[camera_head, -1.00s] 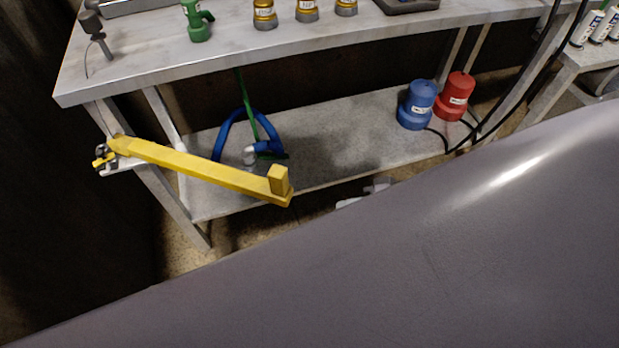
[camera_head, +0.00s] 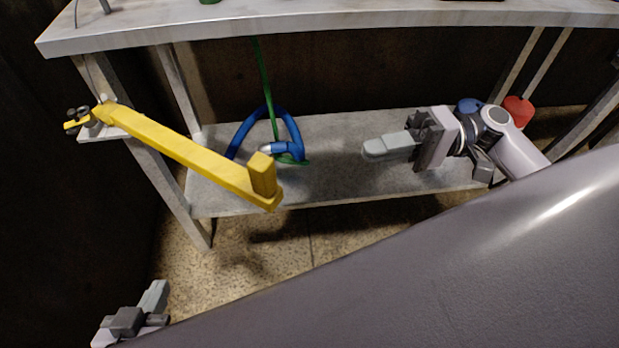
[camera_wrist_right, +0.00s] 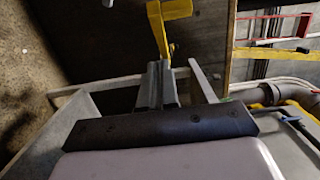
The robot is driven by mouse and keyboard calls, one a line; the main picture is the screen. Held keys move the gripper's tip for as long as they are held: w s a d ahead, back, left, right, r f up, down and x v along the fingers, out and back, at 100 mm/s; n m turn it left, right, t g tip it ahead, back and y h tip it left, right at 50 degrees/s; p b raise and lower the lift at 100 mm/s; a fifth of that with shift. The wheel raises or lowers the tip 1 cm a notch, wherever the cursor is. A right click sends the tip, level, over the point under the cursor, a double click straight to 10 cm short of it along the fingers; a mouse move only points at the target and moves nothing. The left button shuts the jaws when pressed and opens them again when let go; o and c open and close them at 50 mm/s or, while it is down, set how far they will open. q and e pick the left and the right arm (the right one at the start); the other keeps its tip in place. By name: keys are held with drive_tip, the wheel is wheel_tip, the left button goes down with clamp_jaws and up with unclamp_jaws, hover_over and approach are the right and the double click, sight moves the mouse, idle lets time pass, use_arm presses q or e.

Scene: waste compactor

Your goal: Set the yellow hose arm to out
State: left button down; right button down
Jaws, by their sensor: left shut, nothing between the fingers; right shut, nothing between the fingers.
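The yellow hose arm (camera_head: 185,150) is hinged at the table's left front leg in the head view. It slants right and toward me, with an upright yellow block (camera_head: 262,174) at its free end. It also shows in the right wrist view (camera_wrist_right: 160,30), beyond the fingers. My right gripper (camera_head: 367,149) is shut and empty, to the right of the block and apart from it, pointing left; its fingers also show in the right wrist view (camera_wrist_right: 158,68). My left gripper (camera_head: 160,288) is shut and empty at the lower left, below the hose arm.
A metal table (camera_head: 330,22) with a lower shelf (camera_head: 330,185) stands behind. A blue hose (camera_head: 293,130) and green tube (camera_head: 264,80) are above the shelf. A red canister (camera_head: 519,110) is partly visible at right. The floor below the hose arm is clear.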

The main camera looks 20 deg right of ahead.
approach(278, 187)
drive_tip(key=w+a+f, duration=0.1)
drive_tip(key=w+a, duration=0.1)
drive_tip(key=w, duration=0.2)
drive_tip(key=s+a, duration=0.2)
drive_tip(key=a, duration=0.1)
drive_tip(key=shift+s+a+f+b, duration=0.1)
drive_tip(key=shift+a+b, duration=0.25)
